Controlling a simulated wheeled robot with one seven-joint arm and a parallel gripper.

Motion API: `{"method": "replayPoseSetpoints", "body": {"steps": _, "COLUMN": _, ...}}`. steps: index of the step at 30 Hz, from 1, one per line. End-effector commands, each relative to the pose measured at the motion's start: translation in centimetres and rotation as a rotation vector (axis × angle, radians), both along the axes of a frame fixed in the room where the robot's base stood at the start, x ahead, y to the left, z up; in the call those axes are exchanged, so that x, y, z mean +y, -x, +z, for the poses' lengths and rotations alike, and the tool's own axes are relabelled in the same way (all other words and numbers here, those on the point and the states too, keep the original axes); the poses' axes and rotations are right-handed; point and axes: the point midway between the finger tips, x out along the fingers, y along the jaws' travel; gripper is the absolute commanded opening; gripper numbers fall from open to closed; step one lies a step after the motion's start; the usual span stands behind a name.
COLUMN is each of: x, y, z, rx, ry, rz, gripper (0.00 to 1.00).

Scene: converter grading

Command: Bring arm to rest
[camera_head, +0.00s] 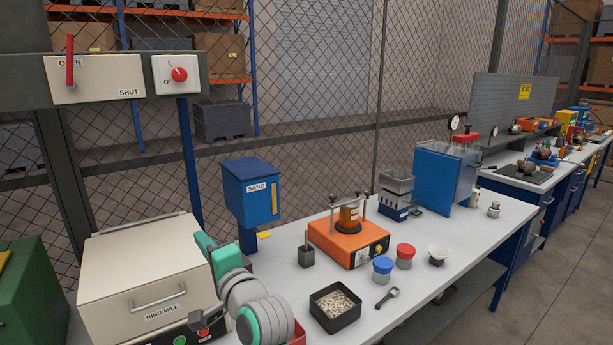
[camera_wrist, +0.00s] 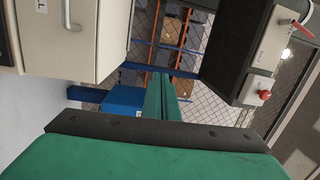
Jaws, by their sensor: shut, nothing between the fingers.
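My gripper (camera_wrist: 161,97) shows in the wrist view with its two green fingers together and nothing between them. It is in the air and points toward the mesh fence. In the head view my grey and green arm (camera_head: 243,289) is at the lower middle, in front of the right side of the cream ring mill (camera_head: 142,262). I cannot make out the fingertips in the head view. The mill's lid looks closed. It also shows at the upper left of the wrist view (camera_wrist: 99,35).
A beam carries a red lever (camera_head: 70,60), upright at OPEN, and a red-knobbed switch (camera_head: 179,74). A blue sand box (camera_head: 248,194) stands behind my arm. The bench holds an orange shaker (camera_head: 335,245), a black tray (camera_head: 344,322) of pale grains and capped jars (camera_head: 382,271). Open air lies above the bench.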

Motion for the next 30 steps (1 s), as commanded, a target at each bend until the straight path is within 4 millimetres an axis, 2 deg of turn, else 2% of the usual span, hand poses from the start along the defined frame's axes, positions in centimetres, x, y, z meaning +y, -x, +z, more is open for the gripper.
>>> {"method": "replayPoseSetpoints", "body": {"steps": 1, "x": -0.6, "y": 0.0, "z": -2.1, "rx": 0.003, "ry": 0.016, "rz": -0.021, "gripper": 0.00}}
{"method": "replayPoseSetpoints", "body": {"steps": 3, "x": -1.4, "y": 0.0, "z": -4.4, "rx": -0.005, "ry": 0.040, "rz": -0.051, "gripper": 0.00}}
{"method": "replayPoseSetpoints", "body": {"steps": 8, "x": -3.5, "y": 0.5, "z": -9.7, "rx": -0.021, "ry": 0.103, "rz": -0.121, "gripper": 0.00}}
{"method": "replayPoseSetpoints", "body": {"steps": 14, "x": -6.1, "y": 2.0, "z": -15.8, "rx": -0.043, "ry": 0.190, "rz": -0.201, "gripper": 0.00}}
{"method": "replayPoseSetpoints", "body": {"steps": 23, "x": -10.1, "y": 5.8, "z": -24.1, "rx": -0.071, "ry": 0.344, "rz": -0.308, "gripper": 0.00}}
{"method": "replayPoseSetpoints", "body": {"steps": 30, "x": -13.1, "y": 10.1, "z": -29.6, "rx": -0.094, "ry": 0.483, "rz": -0.379, "gripper": 0.00}}
